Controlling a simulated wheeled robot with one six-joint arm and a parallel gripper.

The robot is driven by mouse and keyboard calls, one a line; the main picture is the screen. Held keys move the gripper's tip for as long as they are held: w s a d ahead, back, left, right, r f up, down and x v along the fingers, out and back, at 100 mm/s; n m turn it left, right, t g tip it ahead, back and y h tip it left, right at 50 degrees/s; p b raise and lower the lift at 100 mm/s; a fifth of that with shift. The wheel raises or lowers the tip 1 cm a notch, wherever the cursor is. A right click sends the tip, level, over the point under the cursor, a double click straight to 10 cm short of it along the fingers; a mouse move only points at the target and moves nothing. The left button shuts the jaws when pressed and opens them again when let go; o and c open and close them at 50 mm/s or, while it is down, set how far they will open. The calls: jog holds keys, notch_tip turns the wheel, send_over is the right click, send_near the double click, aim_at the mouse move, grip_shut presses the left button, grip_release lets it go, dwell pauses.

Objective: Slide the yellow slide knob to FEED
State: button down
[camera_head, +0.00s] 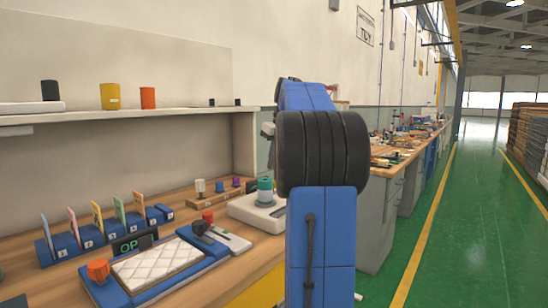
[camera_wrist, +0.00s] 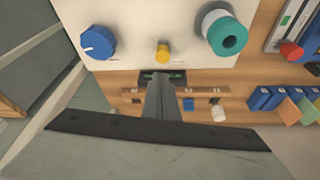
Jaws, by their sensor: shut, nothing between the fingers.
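A small yellow knob (camera_wrist: 162,54) stands on a white panel (camera_wrist: 130,58) in the wrist view, between a blue knob (camera_wrist: 97,42) and a larger teal knob (camera_wrist: 227,35). My gripper (camera_wrist: 163,84) is shut and empty, its narrow grey end just below the yellow knob in the picture. I cannot tell whether it touches the panel's edge; a gap shows between it and the yellow knob. In the head view the panel (camera_head: 244,209) and teal knob (camera_head: 265,188) show in part. My blue arm hides the yellow knob and gripper there. No FEED marking is readable.
A wooden rack with small pegs (camera_head: 215,195) stands behind the panel. To the left are a blue-edged tray with a white quilted pad (camera_head: 157,262), an orange knob (camera_head: 98,270) and several coloured cards in blue holders (camera_head: 72,243). A shelf (camera_head: 130,117) runs above the bench.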

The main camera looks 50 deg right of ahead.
jog(key=x, duration=0.5)
jog(key=shift+w+f, duration=0.15)
jog(key=shift+f, duration=0.2)
jog(key=s, duration=0.5)
jog(key=shift+d, duration=0.15)
jog(key=shift+s, duration=0.1)
